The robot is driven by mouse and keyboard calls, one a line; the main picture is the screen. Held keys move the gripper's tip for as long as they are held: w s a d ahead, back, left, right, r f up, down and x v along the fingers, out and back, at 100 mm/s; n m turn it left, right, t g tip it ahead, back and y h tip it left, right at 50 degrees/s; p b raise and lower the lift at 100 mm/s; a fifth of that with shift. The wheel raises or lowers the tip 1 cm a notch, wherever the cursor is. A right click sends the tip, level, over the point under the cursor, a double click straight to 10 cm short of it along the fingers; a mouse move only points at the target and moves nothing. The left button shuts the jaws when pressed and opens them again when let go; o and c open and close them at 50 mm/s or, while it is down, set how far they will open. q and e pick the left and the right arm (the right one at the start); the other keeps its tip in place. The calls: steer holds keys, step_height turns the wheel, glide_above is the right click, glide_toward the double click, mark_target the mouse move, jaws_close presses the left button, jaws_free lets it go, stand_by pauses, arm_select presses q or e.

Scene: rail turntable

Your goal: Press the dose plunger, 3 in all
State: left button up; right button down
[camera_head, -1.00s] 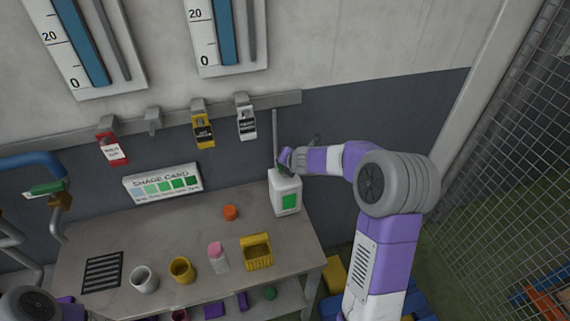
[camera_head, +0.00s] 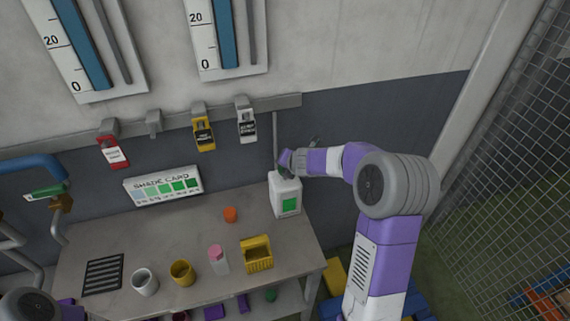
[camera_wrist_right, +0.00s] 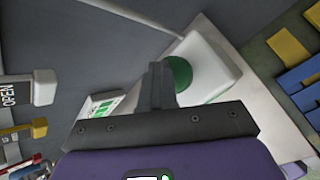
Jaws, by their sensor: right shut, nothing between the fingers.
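The dose bottle is a white container (camera_head: 285,195) with a green square on its front, at the back right of the bench. In the right wrist view its white body (camera_wrist_right: 212,55) carries a round green plunger top (camera_wrist_right: 179,74). My right gripper (camera_head: 285,160) is at the top of the bottle. In the right wrist view its shut, empty fingers (camera_wrist_right: 159,85) overlap the left side of the green top; I cannot tell whether they touch it. The head view hides the plunger behind the gripper. My left gripper is not in view.
On the bench (camera_head: 150,235) stand a white cup (camera_head: 144,281), a yellow cup (camera_head: 182,272), a pink-capped bottle (camera_head: 218,260), a yellow basket (camera_head: 257,254) and an orange piece (camera_head: 230,215). A shade card (camera_head: 163,186) leans at the back. Tags hang on the rail above.

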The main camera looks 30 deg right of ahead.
steer(key=shift+r+p, duration=0.95)
steer(key=shift+r, duration=0.2)
steer(key=shift+r, duration=0.1)
step_height(320, 180, up, 5)
steer(key=p, duration=0.5)
steer(key=shift+w+f, duration=0.1)
steer(key=shift+f, duration=0.1)
stand_by(1.7)
